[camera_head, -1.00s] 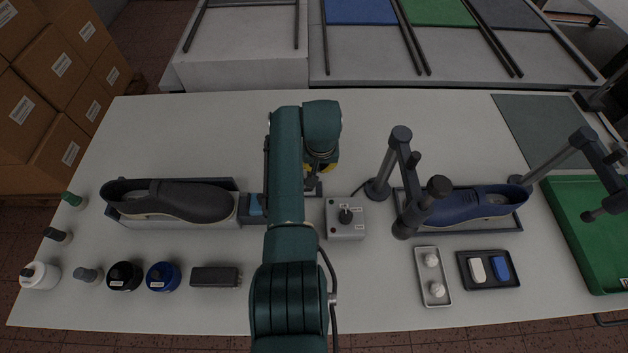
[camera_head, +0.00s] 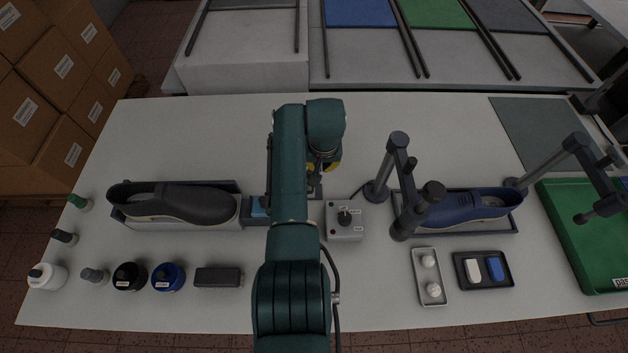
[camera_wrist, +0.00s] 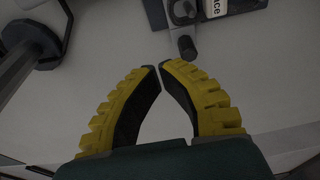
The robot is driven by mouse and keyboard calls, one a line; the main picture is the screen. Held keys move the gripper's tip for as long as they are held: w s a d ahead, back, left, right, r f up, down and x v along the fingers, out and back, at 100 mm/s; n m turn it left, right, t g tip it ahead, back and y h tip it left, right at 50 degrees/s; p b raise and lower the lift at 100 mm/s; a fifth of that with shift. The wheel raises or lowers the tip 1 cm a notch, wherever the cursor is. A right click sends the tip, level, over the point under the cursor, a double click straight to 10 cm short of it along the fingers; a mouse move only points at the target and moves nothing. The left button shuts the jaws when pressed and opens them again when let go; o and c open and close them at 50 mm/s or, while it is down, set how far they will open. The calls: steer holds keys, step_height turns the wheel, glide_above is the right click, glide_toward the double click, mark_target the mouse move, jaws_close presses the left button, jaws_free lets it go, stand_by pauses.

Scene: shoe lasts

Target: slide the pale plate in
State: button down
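My gripper (camera_head: 325,172) hangs over the bench just behind the joystick box, partly hidden by my arm. In the wrist view its two yellow-ribbed fingers (camera_wrist: 158,66) have their tips almost meeting, with nothing seen between them. I cannot tell for certain which thing is the pale plate. A pale grey panel (camera_head: 245,50) lies between dark rails on the back table, apart from my gripper.
The joystick box (camera_head: 345,232) is close by. A dark post stand (camera_head: 398,165) rises right of it, beside the blue shoe (camera_head: 468,208). The bench behind is clear.

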step_height(320, 180, up, 6)
steer(key=p, duration=0.4)
steer(key=shift+f, duration=0.2)
steer(key=shift+d, duration=0.1)
